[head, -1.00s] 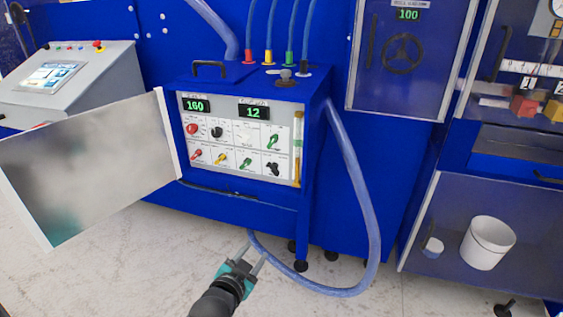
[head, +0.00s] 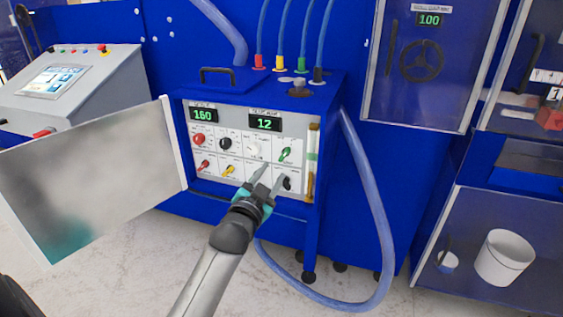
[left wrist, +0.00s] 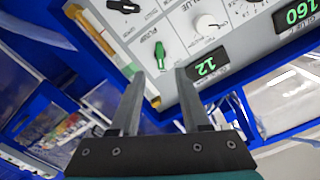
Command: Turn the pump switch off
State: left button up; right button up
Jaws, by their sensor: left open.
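The control panel (head: 227,150) on the blue cabinet carries several knobs and levers. A green lever (head: 285,154) is at the upper right, tilted; it also shows in the left wrist view (left wrist: 160,55). A black lever (head: 287,184) sits below it, partly hidden by a finger. Lettering like "PUMP" lies between these two in the left wrist view; I cannot tell which it labels. My left gripper (head: 272,175) is open and empty in front of the panel's lower right. In the left wrist view its fingertips (left wrist: 160,74) frame the green lever, without visible contact. My right gripper is out of view.
The open cabinet door (head: 90,180) stands to the left of the panel. A clear tube (head: 375,210) loops down on the right. A grey console (head: 70,85) is at far left, and a white bucket (head: 504,258) stands at right. Displays read 160 and 12.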

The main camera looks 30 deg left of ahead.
aim_at(283, 157)
pick_arm(q)
jog(key=b+x, duration=0.1)
jog(key=x, duration=0.5)
jog(key=shift+w, duration=0.15)
jog(key=shift+b+x, duration=0.3)
jog(key=shift+x, duration=0.55)
jog(key=shift+c, duration=0.2)
grip_shut()
